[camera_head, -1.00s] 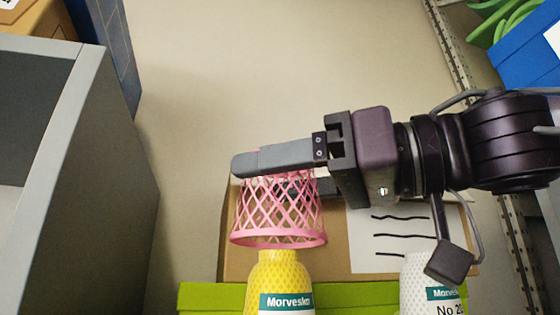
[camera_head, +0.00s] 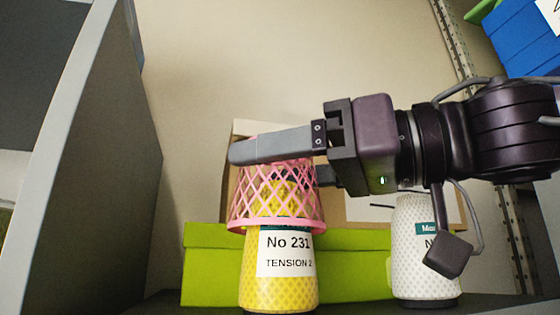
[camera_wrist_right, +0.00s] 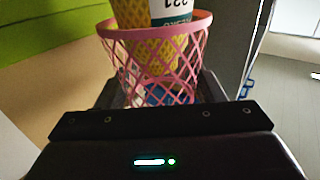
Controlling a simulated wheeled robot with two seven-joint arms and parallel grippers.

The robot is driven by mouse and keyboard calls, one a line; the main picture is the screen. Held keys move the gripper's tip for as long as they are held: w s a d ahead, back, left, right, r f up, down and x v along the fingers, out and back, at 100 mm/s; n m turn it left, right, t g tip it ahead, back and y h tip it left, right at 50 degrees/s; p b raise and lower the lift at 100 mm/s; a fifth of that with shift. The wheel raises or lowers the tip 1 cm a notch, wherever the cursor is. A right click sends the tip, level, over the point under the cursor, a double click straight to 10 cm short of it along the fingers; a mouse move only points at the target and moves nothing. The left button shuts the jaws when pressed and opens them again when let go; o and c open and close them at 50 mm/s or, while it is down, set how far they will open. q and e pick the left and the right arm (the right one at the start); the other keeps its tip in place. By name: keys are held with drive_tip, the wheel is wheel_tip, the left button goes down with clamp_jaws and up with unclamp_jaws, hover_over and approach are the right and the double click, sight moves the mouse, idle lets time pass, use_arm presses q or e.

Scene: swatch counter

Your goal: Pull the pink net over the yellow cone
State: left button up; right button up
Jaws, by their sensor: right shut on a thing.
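The pink net (camera_head: 246,206) is an open lattice sleeve with a solid rim at its lower end. In the head view it surrounds the upper part of the yellow cone (camera_head: 258,290), whose label reads No 231. The cone stands upright, its lower part bare below the rim. My right gripper (camera_head: 262,150) comes in from the right and is shut on the net's upper end. In the right wrist view the net (camera_wrist_right: 112,34) is around the cone's tip (camera_wrist_right: 168,52). The cone's top is partly hidden by the gripper and lattice. My left gripper is not in view.
A white cone (camera_head: 425,265) stands to the right under my right wrist. A green box (camera_head: 205,262) and a cardboard box with a paper sheet stand behind the cones. A grey panel (camera_head: 120,170) rises at left. A blue bin (camera_head: 525,40) is at upper right.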

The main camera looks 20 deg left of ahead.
sight(319, 216)
drive_tip(key=shift+f+b, duration=1.85)
drive_tip(key=shift+f, duration=0.5)
drive_tip(key=o, duration=1.1)
drive_tip(key=shift+d, duration=0.1)
drive_tip(key=shift+d+f, duration=0.1)
drive_tip(key=shift+d, duration=0.15)
drive_tip(key=d+b, duration=0.3)
drive_tip(key=d, duration=0.4)
drive_tip(key=shift+s+d, duration=0.15)
drive_tip(key=shift+s, duration=0.05)
